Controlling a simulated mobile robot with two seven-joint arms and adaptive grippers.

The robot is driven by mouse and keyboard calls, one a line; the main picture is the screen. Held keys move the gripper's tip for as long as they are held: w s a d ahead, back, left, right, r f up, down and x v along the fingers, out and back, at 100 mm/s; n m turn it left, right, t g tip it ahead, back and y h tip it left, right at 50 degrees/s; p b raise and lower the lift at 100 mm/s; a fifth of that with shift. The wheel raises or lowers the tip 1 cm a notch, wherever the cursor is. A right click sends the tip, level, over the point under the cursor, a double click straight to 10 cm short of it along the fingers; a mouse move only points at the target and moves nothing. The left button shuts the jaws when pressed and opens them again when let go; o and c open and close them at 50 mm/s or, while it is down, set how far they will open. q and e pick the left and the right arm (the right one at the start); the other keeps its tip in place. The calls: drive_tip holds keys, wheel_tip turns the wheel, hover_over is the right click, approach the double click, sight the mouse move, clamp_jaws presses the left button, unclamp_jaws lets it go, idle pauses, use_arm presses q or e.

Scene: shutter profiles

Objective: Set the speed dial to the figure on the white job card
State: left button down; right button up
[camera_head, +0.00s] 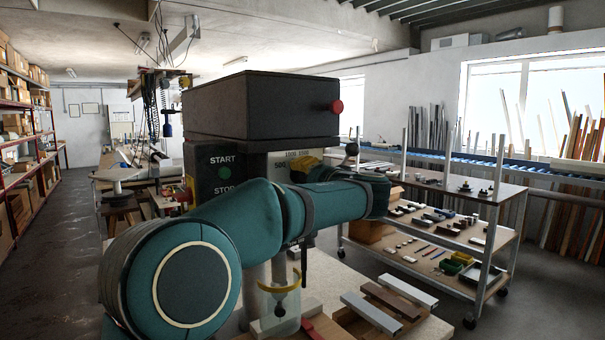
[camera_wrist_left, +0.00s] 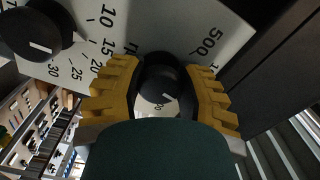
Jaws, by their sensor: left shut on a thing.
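The speed dial (camera_wrist_left: 160,78) is a round black knob on a pale panel (camera_wrist_left: 235,32) with a printed scale. The figure 500 stands on its right in the left wrist view, and most of its scale is hidden. My left gripper (camera_head: 305,168) has its yellow fingers on both sides of this knob and is shut on it. The pointer's setting cannot be read. I cannot make out the white job card. My right gripper is out of view.
A second black knob (camera_wrist_left: 38,32) with figures 10 to 30 sits beside the dial. The machine's dark head (camera_head: 260,105) has a red knob (camera_head: 337,106) and START and STOP buttons. Below are a clear guard (camera_head: 280,312) and metal profiles (camera_head: 372,314). A loaded trolley (camera_head: 455,190) stands right.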

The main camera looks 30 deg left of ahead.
use_arm(q)
drive_tip(key=shift+m, duration=0.6)
drive_tip(key=c, duration=0.5)
unclamp_jaws()
drive_tip(key=v, duration=1.2)
drive_tip(key=shift+f, duration=0.1)
